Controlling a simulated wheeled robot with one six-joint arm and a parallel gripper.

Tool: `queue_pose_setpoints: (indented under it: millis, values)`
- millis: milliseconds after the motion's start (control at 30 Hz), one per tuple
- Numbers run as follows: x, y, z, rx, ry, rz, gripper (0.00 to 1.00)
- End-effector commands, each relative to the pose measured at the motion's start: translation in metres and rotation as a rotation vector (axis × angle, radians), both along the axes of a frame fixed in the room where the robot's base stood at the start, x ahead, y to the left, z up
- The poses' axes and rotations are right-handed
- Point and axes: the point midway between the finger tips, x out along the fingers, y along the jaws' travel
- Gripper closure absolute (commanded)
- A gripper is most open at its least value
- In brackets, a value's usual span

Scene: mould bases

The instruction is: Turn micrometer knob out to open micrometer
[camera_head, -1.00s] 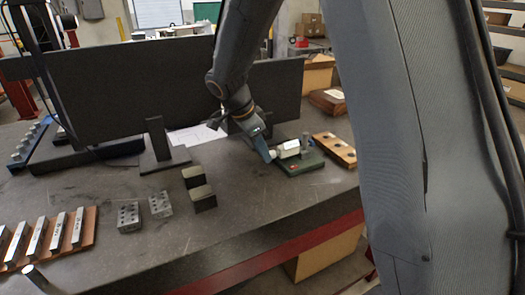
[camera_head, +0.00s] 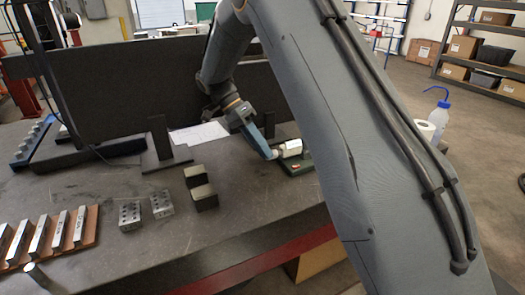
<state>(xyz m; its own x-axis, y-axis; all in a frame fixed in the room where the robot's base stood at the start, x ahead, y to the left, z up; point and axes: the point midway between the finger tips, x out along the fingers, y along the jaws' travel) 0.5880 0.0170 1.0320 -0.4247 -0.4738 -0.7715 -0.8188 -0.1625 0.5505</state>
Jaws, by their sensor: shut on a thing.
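The micrometer (camera_head: 290,148) is a small pale, cylindrical instrument on a dark green base (camera_head: 301,166), near the right side of the grey table. My gripper (camera_head: 271,154) reaches down from the upper left, with its blue finger at the left end of the micrometer. It is shut on the knob (camera_head: 276,154) there. The grip itself is small, and the far finger is hidden. My arm covers the right part of the base and whatever lies behind it.
Dark blocks (camera_head: 203,195) and drilled grey blocks (camera_head: 162,204) stand left of the micrometer. A dark upright panel (camera_head: 100,95) on feet runs along the back, with white paper (camera_head: 200,134) before it. A wash bottle (camera_head: 438,118) and white roll (camera_head: 425,131) show at right.

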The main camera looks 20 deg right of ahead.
Motion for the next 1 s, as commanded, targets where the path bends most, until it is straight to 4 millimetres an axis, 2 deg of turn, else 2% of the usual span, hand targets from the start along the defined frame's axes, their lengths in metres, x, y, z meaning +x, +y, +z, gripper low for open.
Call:
queue_pose_setpoints:
  millis: [500, 533, 633, 1000]
  values:
    - [0.0011, -0.0005, 0.0002, -0.005, 0.02, 0.002, 1.0]
    - [0.0011, -0.0005, 0.0002, -0.005, 0.02, 0.002, 0.76]
    - [0.0011, -0.0004, 0.0002, -0.005, 0.02, 0.002, 0.61]
    - [0.0012, 0.0, 0.0044, -0.005, 0.02, 0.001, 0.61]
